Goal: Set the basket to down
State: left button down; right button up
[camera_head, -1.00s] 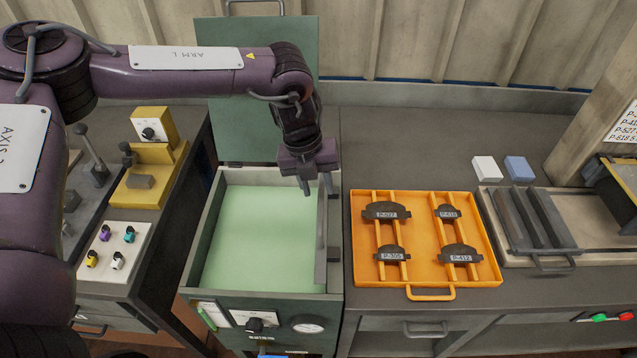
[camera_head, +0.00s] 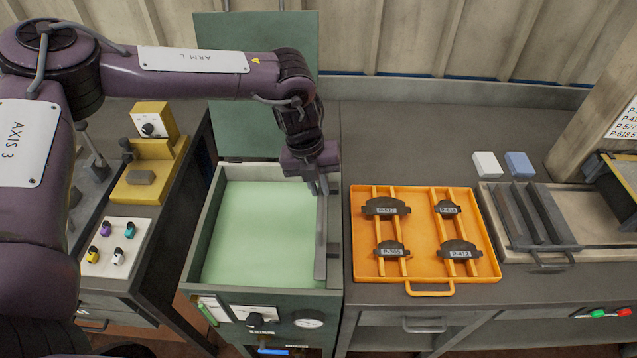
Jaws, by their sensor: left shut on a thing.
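The green tank (camera_head: 334,268) stands open in the middle, with pale green liquid (camera_head: 258,235) inside. I cannot make out a separate basket in the liquid. My left gripper (camera_head: 320,188) points down at the tank's far right corner and is shut on the far end of this bar. Its fingers partly hide the grip. My right gripper is not in view.
The tank's raised lid (camera_head: 240,110) stands behind my left arm. An orange tray (camera_head: 428,238) with several labelled brake shoes sits close on the right. A yellow fixture (camera_head: 150,175) and a white knob panel (camera_head: 112,248) are on the left.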

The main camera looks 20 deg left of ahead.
pick_arm(q)
notch_tip(320, 180, down, 4)
jog(key=shift+s+r+b, duration=0.15)
jog(key=shift+b, duration=0.85)
jog(key=c, duration=1.5)
grip_release()
jog(key=shift+o, duration=0.2)
jog(key=shift+r, duration=0.15)
notch_tip(320, 180, up, 7)
jog(key=a+b, duration=0.1)
jog(key=shift+a+r+b, duration=0.2)
jog(key=shift+a+b, duration=0.05)
jog(key=shift+b, duration=0.15)
jog(key=shift+s, duration=0.1)
